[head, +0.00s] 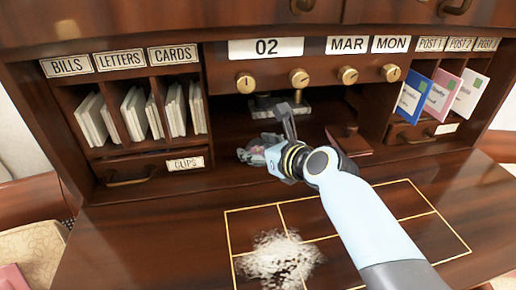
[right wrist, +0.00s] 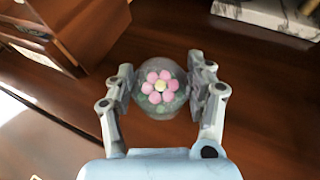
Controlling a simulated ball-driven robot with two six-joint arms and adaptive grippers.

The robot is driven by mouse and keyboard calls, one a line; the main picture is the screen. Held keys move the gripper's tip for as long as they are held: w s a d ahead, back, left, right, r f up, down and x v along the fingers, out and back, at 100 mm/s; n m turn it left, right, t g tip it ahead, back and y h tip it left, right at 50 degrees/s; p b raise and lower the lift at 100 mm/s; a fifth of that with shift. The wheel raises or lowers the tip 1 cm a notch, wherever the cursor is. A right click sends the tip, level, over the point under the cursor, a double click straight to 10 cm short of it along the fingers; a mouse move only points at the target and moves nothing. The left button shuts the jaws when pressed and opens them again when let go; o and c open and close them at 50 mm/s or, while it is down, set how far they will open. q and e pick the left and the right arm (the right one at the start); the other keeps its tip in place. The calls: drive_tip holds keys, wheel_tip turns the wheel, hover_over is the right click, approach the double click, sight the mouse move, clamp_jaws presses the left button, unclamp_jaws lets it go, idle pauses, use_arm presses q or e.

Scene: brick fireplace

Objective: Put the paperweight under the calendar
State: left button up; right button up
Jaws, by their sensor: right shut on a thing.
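The paperweight, a clear glass dome with a pink flower inside, is between the fingers of my right gripper (right wrist: 160,92) in the right wrist view. The paperweight (right wrist: 160,86) has a finger pressed on each side. In the head view my right gripper (head: 266,153) and the paperweight (head: 256,150) are low in the central alcove, partly hidden by each other. My left gripper is out of view.
A grey marble-based item (head: 282,108) stands behind my gripper. Card pigeonholes (head: 108,137) flank the left, post slots with envelopes (head: 440,95) the right. A white patch (head: 280,260) covers part of the gold-lined desk grid.

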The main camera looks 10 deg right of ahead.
drive_tip(key=shift+f, duration=0.1)
drive_tip(key=o, duration=1.5)
drive_tip(key=shift+o, duration=0.2)
drive_tip(key=v, duration=1.2)
drive_tip(key=shift+s, duration=0.1)
